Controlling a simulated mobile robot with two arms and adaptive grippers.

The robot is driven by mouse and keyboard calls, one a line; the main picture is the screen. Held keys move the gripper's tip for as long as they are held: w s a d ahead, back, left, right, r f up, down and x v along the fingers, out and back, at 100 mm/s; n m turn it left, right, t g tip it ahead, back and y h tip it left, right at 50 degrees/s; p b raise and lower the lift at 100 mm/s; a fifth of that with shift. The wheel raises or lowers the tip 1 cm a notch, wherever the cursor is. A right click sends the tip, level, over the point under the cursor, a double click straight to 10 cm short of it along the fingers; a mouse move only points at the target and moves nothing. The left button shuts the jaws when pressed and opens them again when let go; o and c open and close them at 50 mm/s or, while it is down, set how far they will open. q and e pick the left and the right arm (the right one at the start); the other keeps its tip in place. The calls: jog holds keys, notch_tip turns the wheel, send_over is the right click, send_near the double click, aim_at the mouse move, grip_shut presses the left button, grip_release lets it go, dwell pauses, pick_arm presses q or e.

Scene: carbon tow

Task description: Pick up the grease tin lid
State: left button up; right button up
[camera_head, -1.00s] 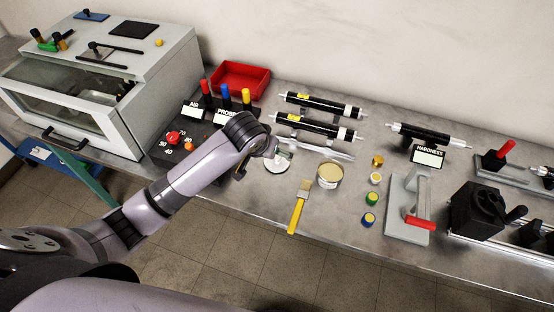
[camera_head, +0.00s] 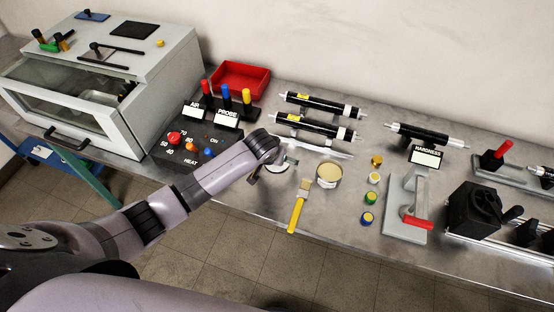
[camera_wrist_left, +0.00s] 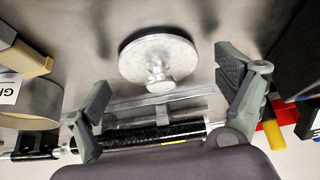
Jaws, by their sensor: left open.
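The grease tin lid (camera_wrist_left: 158,58) is a round grey metal disc with a knob in its middle. It lies flat on the bench, knob up, in the left wrist view. In the head view the lid (camera_head: 281,168) shows only in part behind my left gripper. My left gripper (camera_wrist_left: 168,88) is open, with its fingers spread on either side of the knob's line and nothing between them. It also shows in the head view (camera_head: 268,168), low over the lid. The open grease tin (camera_head: 329,174) stands to the right of the lid. My right gripper is out of view.
A yellow-handled brush (camera_head: 298,208) lies between lid and tin, over the bench's front edge. Behind are black rollers (camera_head: 313,127); left is the heat control box (camera_head: 191,148) with probes. Small colored pots (camera_head: 370,197) stand right of the tin.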

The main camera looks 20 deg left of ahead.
pick_arm(q)
jog(key=c, duration=0.8)
jog(key=shift+c, duration=0.2)
jog(key=shift+r, duration=0.15)
